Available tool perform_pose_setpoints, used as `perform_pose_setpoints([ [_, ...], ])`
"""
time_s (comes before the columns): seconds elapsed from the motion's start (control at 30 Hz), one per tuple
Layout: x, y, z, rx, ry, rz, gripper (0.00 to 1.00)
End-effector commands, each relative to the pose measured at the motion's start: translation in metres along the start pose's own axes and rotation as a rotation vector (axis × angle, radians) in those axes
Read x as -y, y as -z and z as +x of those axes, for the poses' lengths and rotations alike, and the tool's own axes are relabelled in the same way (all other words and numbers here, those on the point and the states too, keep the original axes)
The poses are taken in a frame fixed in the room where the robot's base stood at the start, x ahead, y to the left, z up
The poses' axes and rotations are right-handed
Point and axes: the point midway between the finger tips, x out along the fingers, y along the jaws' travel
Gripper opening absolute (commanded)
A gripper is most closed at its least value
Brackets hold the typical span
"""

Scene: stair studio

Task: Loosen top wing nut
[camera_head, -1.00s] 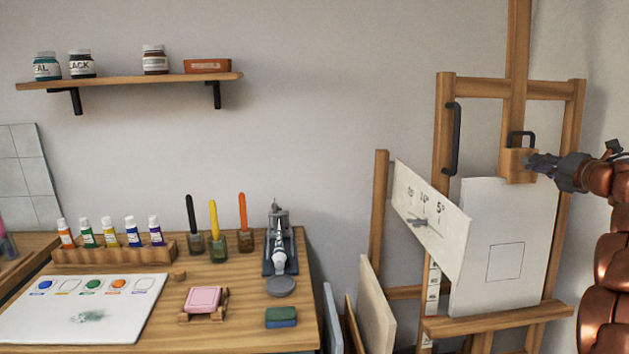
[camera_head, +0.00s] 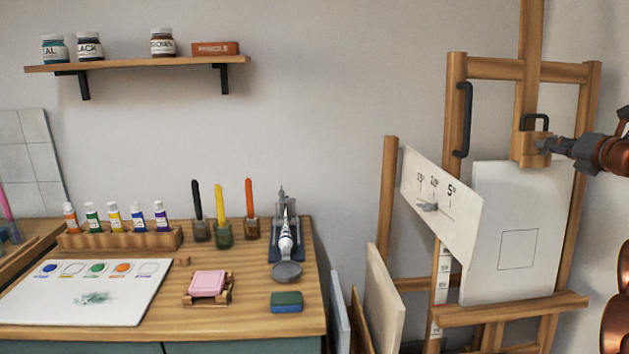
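A wooden top clamp block (camera_head: 525,150) with a black handle (camera_head: 535,122) sits on the mast above the canvas. My gripper (camera_head: 546,146) is at the right side of this block, its dark fingers reaching left to it. The fingers cover the spot where the top wing nut may be, so I cannot make the nut out. I cannot tell whether the fingers are closed on it.
A table (camera_head: 250,320) at the left holds paint tubes, brush jars, a pink block (camera_head: 208,283) and a palette sheet (camera_head: 90,290). A wall shelf (camera_head: 140,65) holds jars. A black handle (camera_head: 464,120) is on the easel's left post. Panels (camera_head: 383,300) lean beside the easel.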

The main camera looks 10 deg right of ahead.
Motion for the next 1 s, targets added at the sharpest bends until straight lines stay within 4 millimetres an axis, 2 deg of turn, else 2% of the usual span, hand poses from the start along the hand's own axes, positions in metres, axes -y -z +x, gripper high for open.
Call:
perform_pose_setpoints([
  [0.03,-0.001,0.001,0.002,-0.003,-0.002,0.000,0.24],
  [0.13,-0.001,0.001,0.001,-0.003,-0.002,0.000,0.33],
  [0.57,0.000,0.000,-0.001,-0.001,0.000,0.001,0.33],
  [1.0,0.000,0.001,-0.032,0.001,0.002,0.002,0.33],
])
